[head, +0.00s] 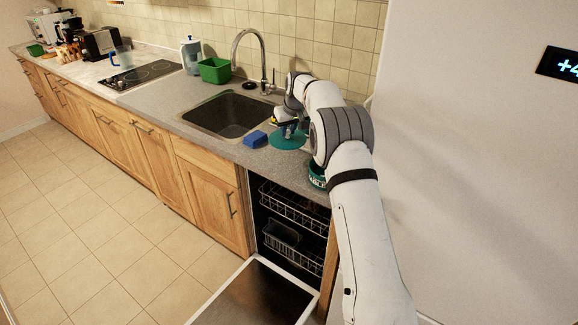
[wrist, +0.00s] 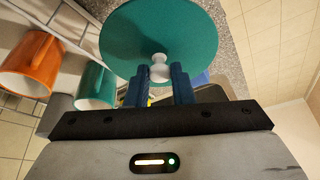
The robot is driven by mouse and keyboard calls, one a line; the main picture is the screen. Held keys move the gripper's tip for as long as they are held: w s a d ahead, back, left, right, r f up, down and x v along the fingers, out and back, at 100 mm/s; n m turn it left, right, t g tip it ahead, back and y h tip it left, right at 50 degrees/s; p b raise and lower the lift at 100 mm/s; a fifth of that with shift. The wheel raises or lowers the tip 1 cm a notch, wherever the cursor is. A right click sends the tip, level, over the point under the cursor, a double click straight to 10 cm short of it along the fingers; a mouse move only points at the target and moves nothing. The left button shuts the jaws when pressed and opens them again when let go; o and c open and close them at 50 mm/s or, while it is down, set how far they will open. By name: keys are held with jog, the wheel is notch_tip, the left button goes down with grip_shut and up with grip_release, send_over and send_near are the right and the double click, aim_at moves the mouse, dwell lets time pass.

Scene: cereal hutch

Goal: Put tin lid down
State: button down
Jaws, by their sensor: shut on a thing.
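The tin lid (wrist: 158,28) is a round teal disc with a pale knob (wrist: 160,70). My gripper (wrist: 160,84) is shut on that knob, with one blue finger on each side. In the head view the lid (head: 286,142) is over the counter right of the sink, below my gripper (head: 289,130). I cannot tell whether the lid touches the counter. A teal tin (head: 318,178) with pale lettering stands near the counter's front edge, partly hidden by my arm.
A blue sponge (head: 256,139) lies left of the lid, beside the sink (head: 230,112). The dishwasher (head: 262,292) below stands open. In the wrist view an orange mug (wrist: 28,66) and a teal mug (wrist: 94,86) are at the left. A green tub (head: 215,71) stands behind the sink.

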notch_tip(320, 180, down, 10)
jog(key=p, duration=0.2)
jog(key=shift+r+p, duration=0.1)
jog(key=shift+p, duration=0.2)
jog(key=shift+f+b, duration=0.2)
jog(key=shift+b, duration=0.15)
jog(key=c, duration=1.3)
grip_release()
jog(key=shift+o, duration=0.2)
jog(key=shift+r, duration=0.1)
